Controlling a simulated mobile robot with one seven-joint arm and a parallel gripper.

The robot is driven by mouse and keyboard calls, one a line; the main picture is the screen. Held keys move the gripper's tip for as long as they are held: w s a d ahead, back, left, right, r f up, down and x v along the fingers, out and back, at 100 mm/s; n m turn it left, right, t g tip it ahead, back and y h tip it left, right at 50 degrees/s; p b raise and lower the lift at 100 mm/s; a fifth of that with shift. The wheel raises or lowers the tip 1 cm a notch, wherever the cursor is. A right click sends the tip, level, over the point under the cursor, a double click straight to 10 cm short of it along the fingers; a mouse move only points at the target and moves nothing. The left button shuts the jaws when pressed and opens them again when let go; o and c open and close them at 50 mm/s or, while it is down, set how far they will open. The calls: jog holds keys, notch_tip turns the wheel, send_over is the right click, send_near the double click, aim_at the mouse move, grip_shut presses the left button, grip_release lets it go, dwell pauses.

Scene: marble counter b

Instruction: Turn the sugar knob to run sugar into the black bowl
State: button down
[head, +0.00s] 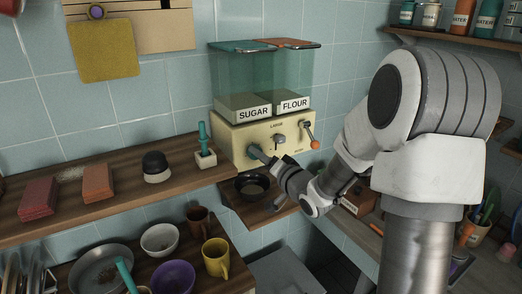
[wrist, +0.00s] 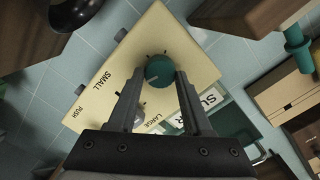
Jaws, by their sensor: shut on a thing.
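The cream dispenser (head: 228,136) has a teal glass top with bins labelled SUGAR (head: 254,113) and FLOUR (head: 295,104). Its teal round knob (wrist: 160,70) is at the sugar side, with a pale line on its face; SMALL and LARGE are printed near it. My gripper (wrist: 161,76) is shut on this knob, one finger on each side. In the head view my gripper (head: 262,157) reaches the dispenser's lower left front and mostly hides the knob. The black bowl (head: 252,188) stands below the dispenser; its contents are too dark to tell. It shows partly in the wrist view (wrist: 75,12).
A wooden shelf (head: 120,207) at left holds red and orange blocks and a dark-topped pot (head: 157,167). Cups, bowls and a pan (head: 100,266) stand below it.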

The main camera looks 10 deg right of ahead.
jog(key=shift+w+d+m+y+p, duration=0.1)
jog(key=shift+m+y+p, duration=0.2)
jog(key=shift+m+p, duration=2.6)
jog(key=shift+d+m+y+p, duration=0.1)
jog(key=shift+m+y+p, duration=0.2)
jog(key=shift+m+p, duration=2.55)
jog(key=shift+a+m+b, duration=0.1)
jog(key=shift+m+b, duration=0.9)
jog(key=shift+m, duration=0.25)
jog(key=shift+c, duration=1.6)
grip_release()
jog(key=shift+f, duration=0.1)
